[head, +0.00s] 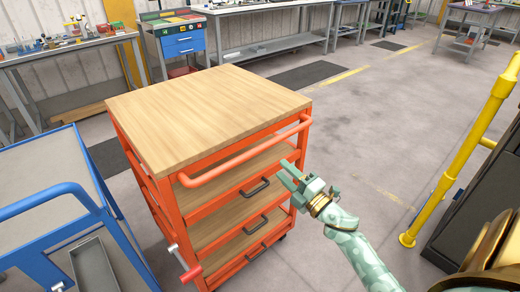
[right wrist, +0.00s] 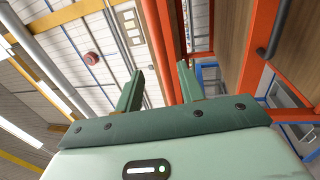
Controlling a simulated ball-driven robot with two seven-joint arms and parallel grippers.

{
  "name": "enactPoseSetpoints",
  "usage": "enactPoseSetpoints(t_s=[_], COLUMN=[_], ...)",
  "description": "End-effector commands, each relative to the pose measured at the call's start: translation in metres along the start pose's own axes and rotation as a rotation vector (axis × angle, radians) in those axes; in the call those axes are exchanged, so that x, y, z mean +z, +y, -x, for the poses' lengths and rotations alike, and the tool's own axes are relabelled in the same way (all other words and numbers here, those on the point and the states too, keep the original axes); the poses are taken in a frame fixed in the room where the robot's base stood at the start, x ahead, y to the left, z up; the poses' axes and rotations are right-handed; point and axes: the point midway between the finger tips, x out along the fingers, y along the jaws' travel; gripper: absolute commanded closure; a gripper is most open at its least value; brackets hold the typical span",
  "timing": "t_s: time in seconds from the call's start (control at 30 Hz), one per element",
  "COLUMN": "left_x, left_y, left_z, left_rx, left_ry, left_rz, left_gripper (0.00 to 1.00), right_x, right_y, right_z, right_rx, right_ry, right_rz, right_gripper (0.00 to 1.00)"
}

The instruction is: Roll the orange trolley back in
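The orange trolley (head: 200,112) stands left of centre in the head view, with a bare wooden top, wooden shelves or drawer fronts and dark pulls. Its orange handle bar (head: 245,157) runs along the near side, below the top. My right gripper (head: 286,171) is just below the right part of this bar, with its fingers pointing toward the trolley. In the right wrist view the fingers (right wrist: 158,85) are apart, and an orange bar (right wrist: 163,30) shows in the gap. I cannot tell whether it lies between or beyond the fingertips. My left gripper is out of view.
A blue trolley (head: 45,190) stands close to the left of the orange one. A yellow rail (head: 460,155) and a dark cabinet (head: 480,210) are at the right. Workbenches (head: 265,45) line the back wall. Grey floor right of the trolley is clear.

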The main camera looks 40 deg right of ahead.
Motion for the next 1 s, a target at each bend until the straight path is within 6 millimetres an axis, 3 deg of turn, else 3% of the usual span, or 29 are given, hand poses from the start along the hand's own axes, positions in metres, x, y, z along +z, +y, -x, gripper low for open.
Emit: enactPoseSetpoints(t_s=[0.2, 0.4, 0.6, 0.87, 1.0], left_x=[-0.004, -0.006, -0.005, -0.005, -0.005], left_y=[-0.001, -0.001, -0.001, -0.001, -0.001], left_z=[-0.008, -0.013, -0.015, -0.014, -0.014], left_rx=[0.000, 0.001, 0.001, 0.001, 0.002], left_ry=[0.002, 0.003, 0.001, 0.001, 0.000], left_rz=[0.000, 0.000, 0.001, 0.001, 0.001], left_gripper=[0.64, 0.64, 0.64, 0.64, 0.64], right_x=[0.001, 0.000, 0.000, 0.000, 0.000], right_y=[-0.002, -0.002, -0.001, -0.001, -0.001], right_z=[-0.058, -0.094, -0.110, -0.111, -0.111], right_rx=[0.000, -0.002, -0.002, -0.002, -0.002], right_ry=[-0.001, -0.001, -0.002, -0.001, -0.002], right_rz=[0.000, -0.001, -0.002, -0.003, -0.003], right_gripper=[0.61, 0.61, 0.61, 0.61, 0.97])
